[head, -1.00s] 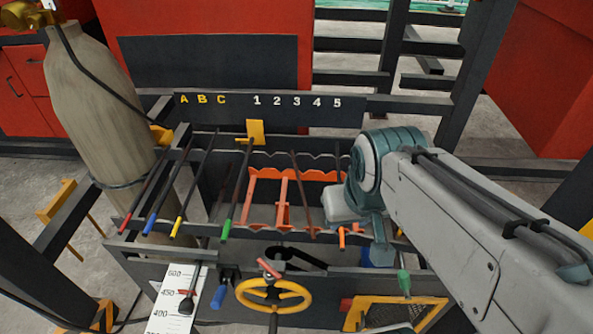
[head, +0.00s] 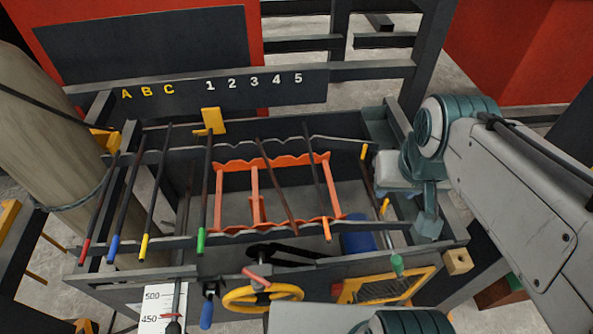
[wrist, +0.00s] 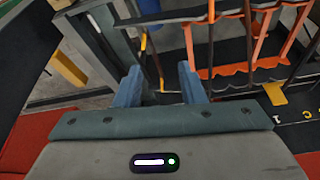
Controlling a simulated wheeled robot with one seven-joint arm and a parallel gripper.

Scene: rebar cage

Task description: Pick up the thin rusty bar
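A brown, rusty-looking bar (head: 276,185) without a coloured tip lies slanted across the orange rack in the head view. A dark brown bar (head: 317,185) with an orange tip lies to its right. Another thin dark bar (head: 370,182), with yellow-orange marks at both ends, lies at the right beside my gripper. My gripper (wrist: 160,78) is open, its two blue fingers apart and empty. In the wrist view the marked bar (wrist: 143,45) shows beyond the gap between the fingertips.
Bars with red, blue, yellow and green tips (head: 201,235) rest to the left. A dark board (head: 300,95) bears letters and numbers. A yellow handwheel (head: 240,298) and a blue cylinder (head: 357,240) are near. A tan gas cylinder (head: 40,140) stands left.

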